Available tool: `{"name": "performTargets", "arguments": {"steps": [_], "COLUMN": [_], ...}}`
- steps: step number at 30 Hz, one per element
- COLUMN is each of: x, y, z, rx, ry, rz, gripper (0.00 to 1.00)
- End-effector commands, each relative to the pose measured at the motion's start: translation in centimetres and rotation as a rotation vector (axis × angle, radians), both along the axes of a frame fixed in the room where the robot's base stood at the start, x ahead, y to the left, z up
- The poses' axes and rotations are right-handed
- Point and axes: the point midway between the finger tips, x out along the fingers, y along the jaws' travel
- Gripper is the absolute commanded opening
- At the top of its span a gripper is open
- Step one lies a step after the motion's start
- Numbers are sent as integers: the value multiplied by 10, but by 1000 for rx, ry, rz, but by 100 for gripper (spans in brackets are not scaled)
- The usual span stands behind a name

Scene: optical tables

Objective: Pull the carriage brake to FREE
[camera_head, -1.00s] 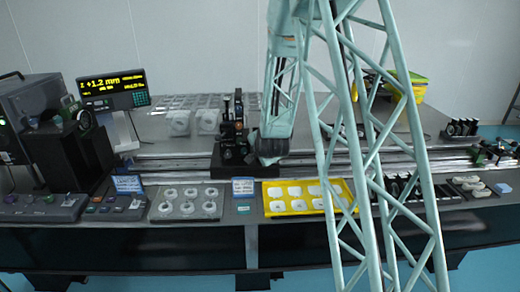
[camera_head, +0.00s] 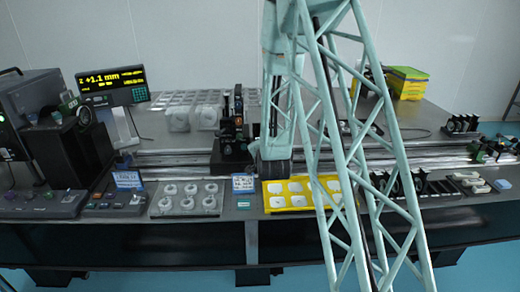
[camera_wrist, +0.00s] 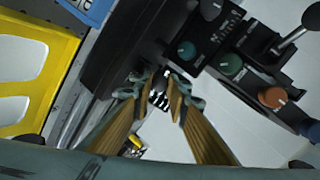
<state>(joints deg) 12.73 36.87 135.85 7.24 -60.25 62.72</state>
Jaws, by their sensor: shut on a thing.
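The black carriage (camera_head: 231,150) stands on the rail, left of my gripper (camera_head: 275,170) in the head view. In the wrist view my gripper (camera_wrist: 160,93) has its two brown-padded fingers closed together beside the carriage's dark body (camera_wrist: 125,50). A small dark part, apparently the carriage brake (camera_wrist: 160,78), sits between the fingertips. It is mostly hidden, and its FREE marking cannot be read. The carriage's teal knob (camera_wrist: 187,50), green knob (camera_wrist: 230,65) and orange knob (camera_wrist: 271,96) show to the right.
A lever with a ball end (camera_wrist: 312,15) sticks out at upper right in the wrist view. The yellow tray (camera_head: 268,208) lies just in front of the rail (camera_head: 180,160). A display (camera_head: 112,84) reads +1.1 mm. A clear tray of rings (camera_head: 187,211) stands front left.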

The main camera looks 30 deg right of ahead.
Motion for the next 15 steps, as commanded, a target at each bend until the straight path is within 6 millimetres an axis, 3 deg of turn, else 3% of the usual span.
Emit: {"name": "performTargets", "arguments": {"steps": [7, 8, 9, 12, 15], "x": [-2, -2, -2, -1, -1], "y": [1, 1, 1, 1, 1], "z": [-2, -2, -2, -1, -1], "rx": [2, 2, 2, 1, 0], "ry": [5, 5, 5, 4, 4], "rz": [2, 2, 2, 2, 1], "gripper": [5, 18, 21, 29, 29]}}
